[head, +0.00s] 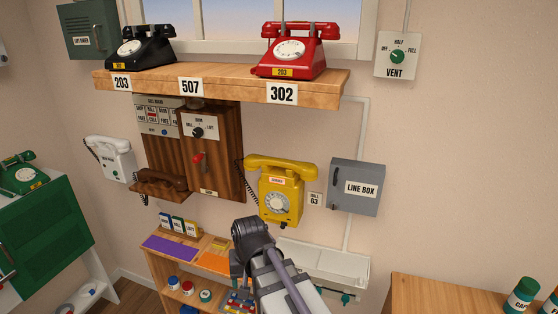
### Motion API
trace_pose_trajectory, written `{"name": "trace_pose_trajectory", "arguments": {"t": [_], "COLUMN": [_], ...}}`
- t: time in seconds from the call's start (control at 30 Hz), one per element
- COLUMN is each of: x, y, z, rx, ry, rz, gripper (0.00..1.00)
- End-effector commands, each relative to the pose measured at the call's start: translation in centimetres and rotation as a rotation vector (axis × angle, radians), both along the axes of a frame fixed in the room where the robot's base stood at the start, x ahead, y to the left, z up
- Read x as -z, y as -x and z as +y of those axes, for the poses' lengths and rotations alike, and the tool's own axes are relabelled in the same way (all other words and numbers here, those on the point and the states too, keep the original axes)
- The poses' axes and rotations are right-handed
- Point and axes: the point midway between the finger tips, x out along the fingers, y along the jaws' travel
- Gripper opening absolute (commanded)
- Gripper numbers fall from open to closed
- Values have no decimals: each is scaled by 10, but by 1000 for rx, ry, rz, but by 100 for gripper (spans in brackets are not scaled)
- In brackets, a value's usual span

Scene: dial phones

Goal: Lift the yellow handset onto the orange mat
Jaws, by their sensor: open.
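The yellow handset (282,166) lies across the top of the yellow wall phone (280,200), in its cradle. A dark coiled cord hangs at the phone's left side. The orange mat (214,262) lies on top of the low wooden shelf unit, below and left of the phone; my arm partly covers the area to its right. My gripper (250,230) is dark grey, below and left of the yellow phone and apart from the handset in the picture. It is open, with nothing seen in it; its fingertips are hard to make out.
A purple mat (171,248) and small boxes share the low unit's top. A wooden wall phone (208,150) hangs left of the yellow phone, a grey line box (356,187) right. Above, a wooden shelf (220,87) bears black and red phones. A white sink (325,267) is lower right.

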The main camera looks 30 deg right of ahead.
Motion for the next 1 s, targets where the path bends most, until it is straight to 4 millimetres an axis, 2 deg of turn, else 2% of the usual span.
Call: {"name": "trace_pose_trajectory", "arguments": {"t": [0.03, 0.07, 0.1, 0.17, 0.2, 0.3, 0.33, 0.37, 0.4, 0.5, 0.73, 1.0], "x": [-52, -73, -101, -143, -169, -218, -226, -226, -213, -205, -197, -156], "y": [-45, -70, -105, -158, -190, -250, -262, -270, -273, -269, -265, -276], "z": [-16, -28, -47, -82, -108, -170, -185, -200, -219, -243, -243, -232], "rx": [184, 327, 536, 869, 1090, 1556, 1660, 1749, 1853, 1996, 2028, 2024], "ry": [-35, -67, -118, -210, -278, -446, -489, -516, -518, -499, -490, -489], "rz": [-26, -44, -66, -94, -105, -107, -104, -79, 5, 151, 186, 184], "gripper": [64, 64, 64, 64, 64, 64, 64, 64, 64, 64, 64, 64]}}
